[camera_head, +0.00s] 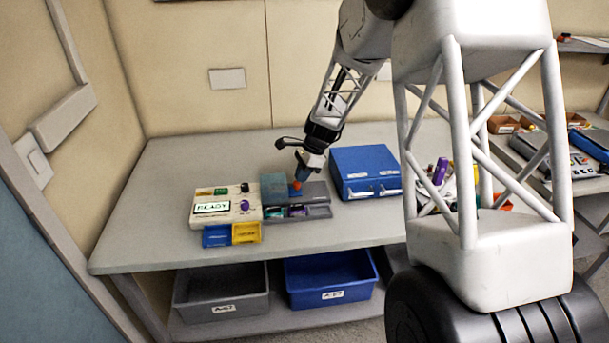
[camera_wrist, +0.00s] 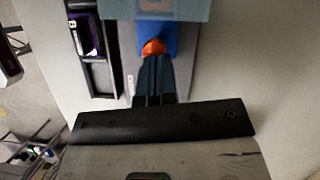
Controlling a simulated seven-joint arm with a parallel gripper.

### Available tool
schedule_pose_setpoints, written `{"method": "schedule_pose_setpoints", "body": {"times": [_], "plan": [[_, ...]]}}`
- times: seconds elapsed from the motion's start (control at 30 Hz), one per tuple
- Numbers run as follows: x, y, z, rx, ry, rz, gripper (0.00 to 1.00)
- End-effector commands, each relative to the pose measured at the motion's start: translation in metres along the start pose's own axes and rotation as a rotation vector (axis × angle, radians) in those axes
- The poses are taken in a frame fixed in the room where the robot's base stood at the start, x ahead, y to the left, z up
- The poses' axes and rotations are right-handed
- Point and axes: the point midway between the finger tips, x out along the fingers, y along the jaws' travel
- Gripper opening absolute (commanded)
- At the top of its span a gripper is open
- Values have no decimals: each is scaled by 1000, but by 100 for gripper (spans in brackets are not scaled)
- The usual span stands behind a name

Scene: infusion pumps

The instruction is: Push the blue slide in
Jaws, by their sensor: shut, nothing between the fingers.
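The blue slide (camera_wrist: 148,32) shows in the wrist view as a blue strip set in a grey unit. A round orange knob (camera_wrist: 153,47) sits on it, and a translucent teal cover (camera_wrist: 155,8) hides its far end. In the head view the orange knob (camera_head: 296,186) shows on the grey unit (camera_head: 315,191), beside the teal cover (camera_head: 273,187). My gripper (camera_wrist: 154,60) is shut and empty, pointing at the orange knob. Its fingertips overlap the knob's near edge in the wrist view; I cannot tell whether they touch it.
A white pump (camera_head: 225,205) with a READY screen stands left of the unit, with blue (camera_head: 216,237) and yellow (camera_head: 246,233) trays in front. A blue case (camera_head: 365,168) stands close on the right. Grey (camera_head: 222,293) and blue (camera_head: 330,278) bins are below. The left tabletop is clear.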

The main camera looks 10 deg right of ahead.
Motion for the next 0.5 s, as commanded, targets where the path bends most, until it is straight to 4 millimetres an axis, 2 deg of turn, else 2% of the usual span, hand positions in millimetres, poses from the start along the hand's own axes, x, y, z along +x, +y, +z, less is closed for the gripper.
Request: {"method": "schedule_pose_setpoints", "body": {"times": [0.27,0.5], "plan": [[-2,1,-1,1,0,3,0],[-24,0,-1,-1,1,1,0]]}}
